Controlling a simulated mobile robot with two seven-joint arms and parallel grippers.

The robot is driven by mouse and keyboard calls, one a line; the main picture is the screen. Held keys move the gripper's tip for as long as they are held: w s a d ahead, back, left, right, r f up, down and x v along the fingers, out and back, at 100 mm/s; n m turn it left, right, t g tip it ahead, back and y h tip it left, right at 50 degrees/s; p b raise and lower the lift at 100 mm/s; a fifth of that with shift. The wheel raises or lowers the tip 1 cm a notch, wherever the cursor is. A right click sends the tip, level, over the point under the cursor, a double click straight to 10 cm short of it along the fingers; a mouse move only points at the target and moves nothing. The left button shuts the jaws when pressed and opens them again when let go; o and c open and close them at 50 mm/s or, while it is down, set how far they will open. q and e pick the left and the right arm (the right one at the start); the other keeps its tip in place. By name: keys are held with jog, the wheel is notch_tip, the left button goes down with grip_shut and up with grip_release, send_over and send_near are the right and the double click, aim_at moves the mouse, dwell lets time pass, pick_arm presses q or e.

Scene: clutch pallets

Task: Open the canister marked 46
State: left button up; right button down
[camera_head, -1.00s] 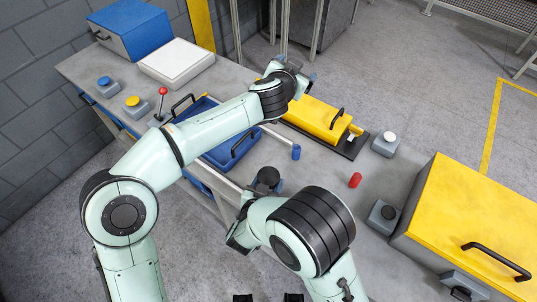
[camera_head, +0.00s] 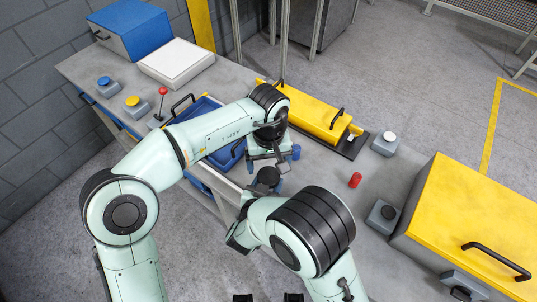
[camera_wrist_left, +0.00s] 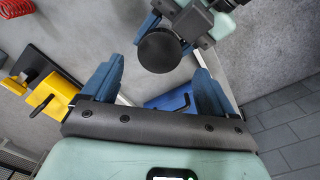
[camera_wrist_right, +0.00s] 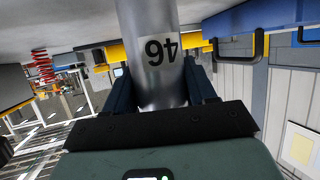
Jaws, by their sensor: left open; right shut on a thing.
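My right gripper (camera_wrist_right: 160,96) is shut on a silver canister (camera_wrist_right: 147,22) whose white label reads 46, upside down in the right wrist view. The canister's round black top (camera_wrist_left: 160,50) faces the left wrist camera; it also shows in the head view (camera_head: 268,177), in front of the workbench. My left gripper (camera_wrist_left: 157,82) is open and empty, close to the black top. Its two blue fingers point toward the top, which shows between and beyond them. I see no contact. In the head view, the left arm partly hides its gripper (camera_head: 266,165).
A blue tray (camera_head: 215,156), a blue cylinder (camera_head: 296,152), a red ribbed cylinder (camera_head: 355,180) and a long yellow box (camera_head: 312,114) are on the workbench nearby. Button boxes (camera_head: 384,147) and a large yellow case (camera_head: 480,215) stand to the right.

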aim_at(268, 176)
pick_arm(q)
jog(key=shift+f, duration=2.65)
jog(key=c, duration=1.1)
jog(key=shift+n, duration=1.7)
jog(key=o, duration=1.2)
